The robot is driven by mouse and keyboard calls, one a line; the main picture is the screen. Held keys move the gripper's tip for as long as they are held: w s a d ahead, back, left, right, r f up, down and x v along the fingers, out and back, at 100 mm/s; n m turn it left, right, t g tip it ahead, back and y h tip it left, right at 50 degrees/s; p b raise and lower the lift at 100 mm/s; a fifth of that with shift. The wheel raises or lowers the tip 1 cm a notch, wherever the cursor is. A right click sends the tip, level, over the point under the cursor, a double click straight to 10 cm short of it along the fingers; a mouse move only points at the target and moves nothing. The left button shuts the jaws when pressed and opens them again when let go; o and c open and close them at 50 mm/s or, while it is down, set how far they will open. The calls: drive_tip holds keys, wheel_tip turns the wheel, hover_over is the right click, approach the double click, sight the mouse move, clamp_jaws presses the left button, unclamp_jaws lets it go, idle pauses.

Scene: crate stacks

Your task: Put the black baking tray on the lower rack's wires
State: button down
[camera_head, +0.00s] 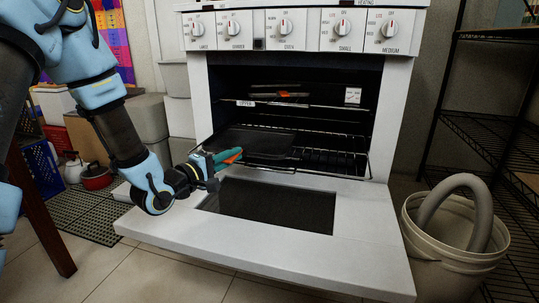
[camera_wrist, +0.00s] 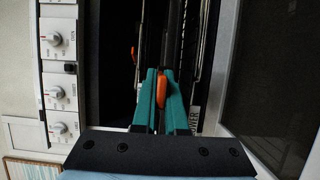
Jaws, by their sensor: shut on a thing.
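The black baking tray (camera_head: 264,142) is inside the open oven, roughly level at the left of the lower rack (camera_head: 335,160). I cannot tell whether it touches the wires or hangs just above them. My gripper (camera_head: 232,156) reaches in from the left, over the open door, and is shut on the tray's near left edge. In the wrist view, the teal fingers of my gripper (camera_wrist: 160,88) are closed together with an orange part between them. The tray shows there only as a thin dark strip, largely hidden.
The oven door (camera_head: 300,225) lies folded down in front. An upper rack bar with a label (camera_head: 245,103) crosses above the tray. Knobs (camera_head: 285,26) line the panel above. A white bucket (camera_head: 455,235) with a grey hose stands right, beside black wire shelving (camera_head: 480,130).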

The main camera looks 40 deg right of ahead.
sight(265, 148)
drive_tip(key=w+d+b, duration=0.1)
drive_tip(key=d, duration=0.3)
drive_tip(key=d+b, duration=0.1)
drive_tip(key=d, duration=0.3)
drive_tip(key=w+d+b, duration=0.1)
drive_tip(key=d, duration=0.4)
drive_tip(key=shift+w+d+b, duration=0.1)
drive_tip(key=shift+w+b, duration=0.25)
wheel_tip(265, 148, down, 4)
drive_tip(key=b, duration=0.2)
drive_tip(key=shift+r+b, duration=0.2)
drive_tip(key=shift+b, duration=0.2)
drive_tip(key=shift+r, duration=0.1)
drive_tip(key=c, duration=1.4)
unclamp_jaws()
drive_tip(key=shift+f, duration=0.25)
drive_tip(key=shift+o, duration=0.8)
drive_tip(key=shift+r, duration=0.1)
